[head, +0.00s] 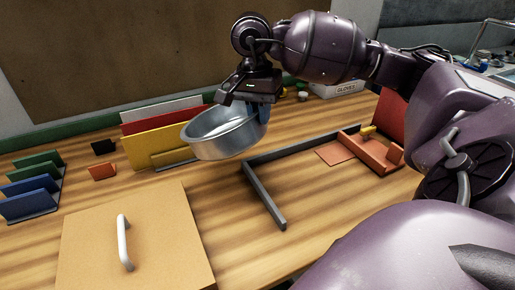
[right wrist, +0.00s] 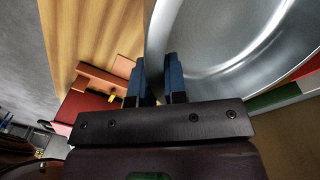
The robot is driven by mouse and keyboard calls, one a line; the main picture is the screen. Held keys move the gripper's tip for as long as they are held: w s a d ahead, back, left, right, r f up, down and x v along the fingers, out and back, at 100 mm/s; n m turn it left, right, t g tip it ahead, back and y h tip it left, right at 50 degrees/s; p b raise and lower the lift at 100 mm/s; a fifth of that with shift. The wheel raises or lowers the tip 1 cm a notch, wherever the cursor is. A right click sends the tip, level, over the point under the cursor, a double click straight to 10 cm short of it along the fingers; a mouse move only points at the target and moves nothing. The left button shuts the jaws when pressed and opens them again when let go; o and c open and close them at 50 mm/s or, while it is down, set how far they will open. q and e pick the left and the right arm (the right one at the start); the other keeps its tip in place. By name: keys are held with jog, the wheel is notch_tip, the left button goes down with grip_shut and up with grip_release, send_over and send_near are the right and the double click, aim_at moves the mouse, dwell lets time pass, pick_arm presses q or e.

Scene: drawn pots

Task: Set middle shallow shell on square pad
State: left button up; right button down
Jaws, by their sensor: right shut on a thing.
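A shallow round silver metal shell (head: 222,133) is held in the air above the wooden table, tilted slightly. My right gripper (head: 262,108) is shut on its rim at the shell's right side. In the right wrist view, the blue fingers (right wrist: 156,78) grip the wall of the shell (right wrist: 225,50), which looks empty. A flat orange-brown square pad (head: 335,155) lies on the table to the right of the shell, apart from it. Nothing rests on the visible part of the pad. My left gripper is not in view.
A dark angled bar (head: 266,192) lies between shell and pad. A red-orange holder (head: 372,152) stands right of the pad. A tan board with a white handle (head: 124,243) is front left. Coloured upright plates (head: 160,140) stand behind; blue and green racks (head: 30,200) are far left.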

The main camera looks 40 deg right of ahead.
notch_tip(320, 180, down, 10)
jog(key=shift+r, duration=0.15)
dwell(0.4)
jog(key=shift+f+b, duration=0.2)
jog(key=shift+b, duration=0.15)
jog(key=c, duration=1.2)
grip_release()
jog(key=shift+o, duration=0.3)
jog(key=shift+r, duration=0.1)
jog(key=shift+r, duration=0.1)
